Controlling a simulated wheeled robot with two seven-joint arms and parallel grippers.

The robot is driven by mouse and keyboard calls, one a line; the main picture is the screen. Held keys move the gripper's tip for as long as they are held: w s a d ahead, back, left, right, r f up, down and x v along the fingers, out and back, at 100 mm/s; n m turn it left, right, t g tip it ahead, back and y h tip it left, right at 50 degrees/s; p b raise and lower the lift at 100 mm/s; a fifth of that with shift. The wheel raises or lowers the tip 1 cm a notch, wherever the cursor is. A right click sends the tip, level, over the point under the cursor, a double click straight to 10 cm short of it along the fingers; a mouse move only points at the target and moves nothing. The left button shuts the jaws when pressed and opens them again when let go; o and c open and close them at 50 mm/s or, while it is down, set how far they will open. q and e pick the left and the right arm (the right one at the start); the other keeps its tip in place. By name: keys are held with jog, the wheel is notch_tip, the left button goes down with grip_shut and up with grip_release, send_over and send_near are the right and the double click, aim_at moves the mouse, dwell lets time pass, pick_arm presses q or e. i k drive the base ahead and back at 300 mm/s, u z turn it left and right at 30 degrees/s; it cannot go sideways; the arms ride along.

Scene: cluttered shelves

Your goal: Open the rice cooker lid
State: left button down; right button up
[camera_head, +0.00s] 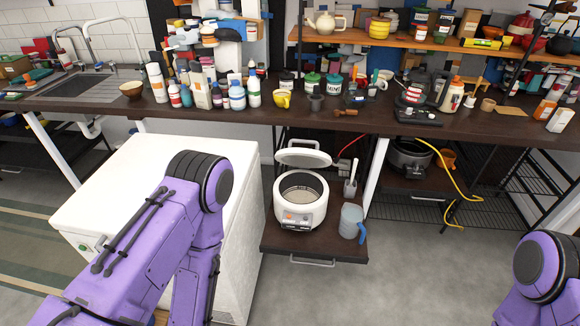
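The white rice cooker (300,212) stands on a dark pull-out shelf below the counter, near the middle of the camera_head view. Its lid (303,157) is raised at the back, and the round inner pot (301,188) shows from above. My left arm comes in from the left, with its bent joint in front of the white cabinet and its forearm running down out of the picture. Only part of my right arm shows at the lower right edge. Neither gripper is in view, and nothing of mine touches the cooker.
A blue-grey jug (351,222) and a utensil holder (350,189) stand right of the cooker on the pull-out shelf (285,242). A white chest-like cabinet (120,165) is to the left. The counter (420,120) above is cluttered. Grey floor (400,270) is clear in front.

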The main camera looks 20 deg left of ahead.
aim_at(298, 157)
jog(key=z, duration=1.1)
jog(key=i, duration=1.05)
jog(key=u, duration=0.75)
jog(key=i, duration=0.75)
jog(key=u, duration=0.85)
